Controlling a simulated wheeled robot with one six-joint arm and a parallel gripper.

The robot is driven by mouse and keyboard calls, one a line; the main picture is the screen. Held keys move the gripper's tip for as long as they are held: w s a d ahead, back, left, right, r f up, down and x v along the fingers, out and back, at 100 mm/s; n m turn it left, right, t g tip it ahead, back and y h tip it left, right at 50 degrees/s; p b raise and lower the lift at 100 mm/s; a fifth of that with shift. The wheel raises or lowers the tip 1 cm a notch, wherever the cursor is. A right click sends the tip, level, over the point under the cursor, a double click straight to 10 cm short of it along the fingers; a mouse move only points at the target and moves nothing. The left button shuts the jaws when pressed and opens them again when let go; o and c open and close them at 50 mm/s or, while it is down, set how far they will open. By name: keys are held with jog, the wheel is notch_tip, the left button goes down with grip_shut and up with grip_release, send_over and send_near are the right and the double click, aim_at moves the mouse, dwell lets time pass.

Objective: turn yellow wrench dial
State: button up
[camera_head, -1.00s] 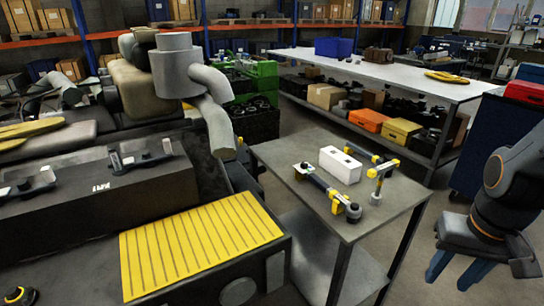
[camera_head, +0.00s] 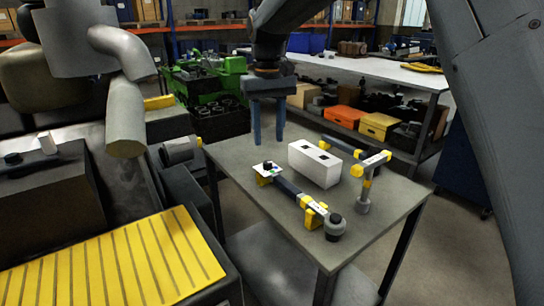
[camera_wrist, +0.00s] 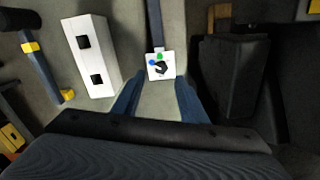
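A dark blue wrench (camera_head: 290,188) with yellow collars lies on the grey metal table (camera_head: 352,228). At its far-left end is a white plate with a black dial knob (camera_head: 268,166) and small coloured marks. The plate and knob also show in the wrist view (camera_wrist: 161,66), just beyond the fingers. My gripper (camera_head: 268,140) points down above the plate with its two blue fingers apart and nothing between them. In the wrist view my gripper (camera_wrist: 158,88) is open, with the dial roughly centred ahead of the fingertips. The knob looks free of both fingers.
A white box (camera_head: 316,164) with dark square openings stands right of the wrench. A second yellow-and-blue wrench (camera_head: 366,174) is behind it at the right. A large engine with a yellow ribbed cover (camera_head: 120,265) is on the left. The table's front area is clear.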

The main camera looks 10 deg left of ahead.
aim_at(268, 162)
jog(key=shift+w+a+f, duration=0.15)
jog(key=shift+f, duration=0.05)
notch_tip(268, 162, down, 6)
jog(key=shift+a+r+p, duration=0.1)
jog(key=shift+p, duration=0.25)
jog(key=shift+f, duration=0.7)
grip_shut()
